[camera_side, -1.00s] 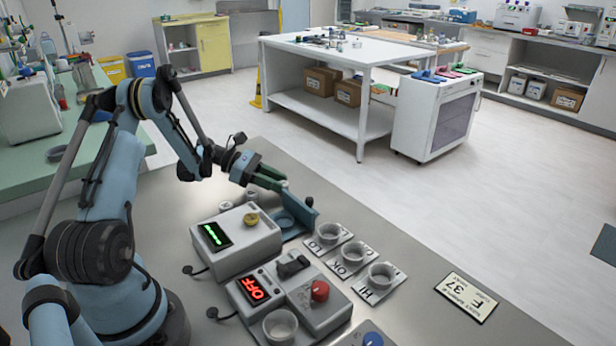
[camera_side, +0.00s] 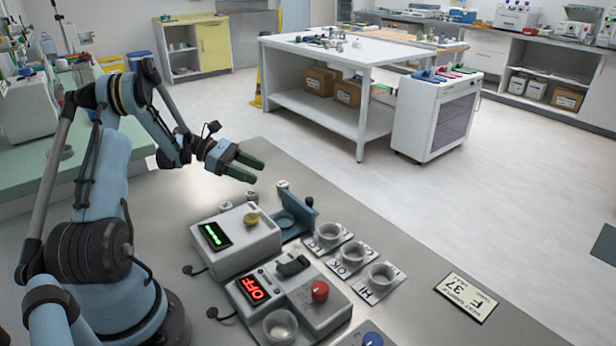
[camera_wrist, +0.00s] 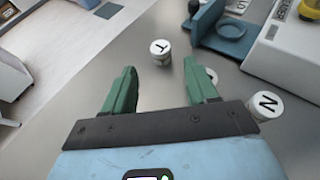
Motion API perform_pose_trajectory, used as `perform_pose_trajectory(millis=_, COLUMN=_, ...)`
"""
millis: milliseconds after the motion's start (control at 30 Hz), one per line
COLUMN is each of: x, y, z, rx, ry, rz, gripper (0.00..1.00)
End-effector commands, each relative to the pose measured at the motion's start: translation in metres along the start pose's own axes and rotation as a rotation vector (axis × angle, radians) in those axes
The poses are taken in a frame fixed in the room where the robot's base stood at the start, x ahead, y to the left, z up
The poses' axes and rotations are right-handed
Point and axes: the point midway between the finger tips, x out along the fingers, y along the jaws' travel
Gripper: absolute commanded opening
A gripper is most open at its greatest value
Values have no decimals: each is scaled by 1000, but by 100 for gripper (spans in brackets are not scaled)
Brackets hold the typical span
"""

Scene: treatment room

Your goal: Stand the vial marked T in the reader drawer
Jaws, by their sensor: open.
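The vial marked T (camera_wrist: 160,52) is a small white-capped vial standing on the bench ahead of my gripper in the wrist view. In the side view it is the rightmost vial (camera_side: 283,185) of the row. The blue reader drawer (camera_wrist: 232,28) is pulled out, with a round recess that looks empty; it also shows in the side view (camera_side: 289,221) with its upright front panel. My gripper (camera_side: 258,171) is open and empty, above and left of the T vial. In the wrist view its green fingers (camera_wrist: 161,72) are spread apart, with the vial beyond them.
A vial marked N (camera_wrist: 265,105) stands by the reader. A middle vial (camera_side: 252,197) is partly hidden behind my right finger in the wrist view. The reader (camera_side: 236,240) has a lit green display. Cups marked LO, OK and HI (camera_side: 352,253) stand to the right.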

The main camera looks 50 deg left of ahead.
Motion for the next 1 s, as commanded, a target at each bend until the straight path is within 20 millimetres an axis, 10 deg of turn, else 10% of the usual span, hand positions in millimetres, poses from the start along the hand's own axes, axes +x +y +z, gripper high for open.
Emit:
perform_pose_trajectory(millis=167, x=-2, y=-1, z=9, rx=29, ry=23, rz=-7, gripper=58)
perform_pose_trajectory(millis=467, x=51, y=-24, z=78, rx=376, ry=255, rz=-82, gripper=58)
perform_pose_trajectory(millis=1000, x=102, y=-145, z=152, rx=1371, ry=666, rz=-372, gripper=58)
